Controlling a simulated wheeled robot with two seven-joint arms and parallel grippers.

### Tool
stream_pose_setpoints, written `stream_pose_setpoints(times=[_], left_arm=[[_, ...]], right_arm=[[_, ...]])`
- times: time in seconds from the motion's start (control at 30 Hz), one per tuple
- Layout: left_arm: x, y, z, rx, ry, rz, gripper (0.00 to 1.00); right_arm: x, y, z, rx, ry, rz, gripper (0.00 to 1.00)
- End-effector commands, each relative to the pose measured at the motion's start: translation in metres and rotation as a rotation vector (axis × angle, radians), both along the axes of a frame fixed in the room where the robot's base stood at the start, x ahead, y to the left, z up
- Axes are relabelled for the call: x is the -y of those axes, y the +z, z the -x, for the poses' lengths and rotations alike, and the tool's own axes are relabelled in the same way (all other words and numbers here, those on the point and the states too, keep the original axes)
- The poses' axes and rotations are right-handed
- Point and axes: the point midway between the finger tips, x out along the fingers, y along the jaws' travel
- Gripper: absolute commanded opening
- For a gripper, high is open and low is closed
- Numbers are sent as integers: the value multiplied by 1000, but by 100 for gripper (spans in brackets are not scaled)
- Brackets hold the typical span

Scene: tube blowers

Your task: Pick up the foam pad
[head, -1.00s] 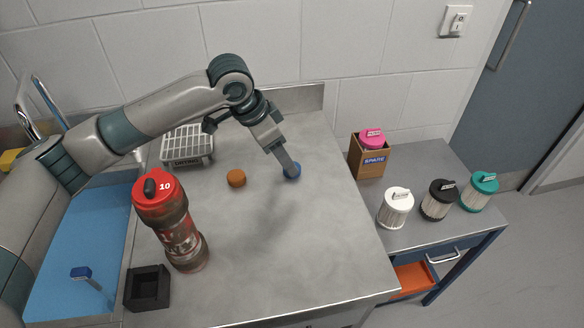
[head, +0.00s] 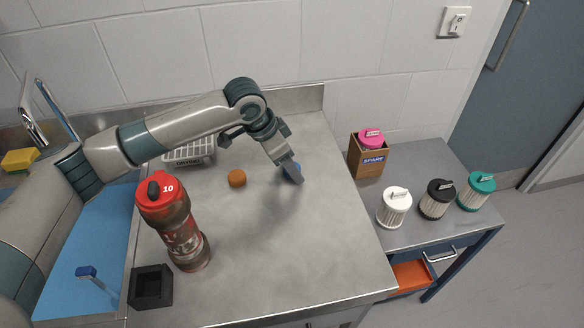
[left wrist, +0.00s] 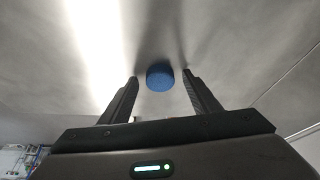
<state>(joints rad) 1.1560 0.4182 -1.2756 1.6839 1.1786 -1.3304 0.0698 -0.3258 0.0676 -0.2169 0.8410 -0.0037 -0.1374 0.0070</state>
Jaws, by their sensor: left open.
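A small round blue foam pad (head: 297,166) lies on the grey metal worktop, partly hidden behind my left gripper in the head view. My left gripper (head: 296,179) points down at it, close to the worktop. In the left wrist view the blue pad (left wrist: 160,76) shows between the tips of my left gripper (left wrist: 160,82), with a gap on each side. The jaws are open and nothing is held. A similar round orange piece (head: 237,178) lies to the left on the worktop. My right gripper is not in view.
A tall red canister (head: 183,235) and a black open box (head: 151,287) stand front left, by the blue sink (head: 60,290). A white rack (head: 190,153) is behind. Several filters, including a white one (head: 394,208), stand on the right side table. The worktop's front right is clear.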

Motion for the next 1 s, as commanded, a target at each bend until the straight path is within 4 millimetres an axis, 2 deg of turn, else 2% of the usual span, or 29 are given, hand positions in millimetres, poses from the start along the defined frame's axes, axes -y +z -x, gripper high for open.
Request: stream_pose_setpoints(times=[0.4,0.47,0.6,1.0], left_arm=[[0,0,0,1,0,0,57],[0,0,0,1,0,0,45],[0,0,0,1,0,0,13],[0,1,0,1,0,0,13]], right_arm=[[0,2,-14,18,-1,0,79],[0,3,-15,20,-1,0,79],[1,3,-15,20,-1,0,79],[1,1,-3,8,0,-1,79]])
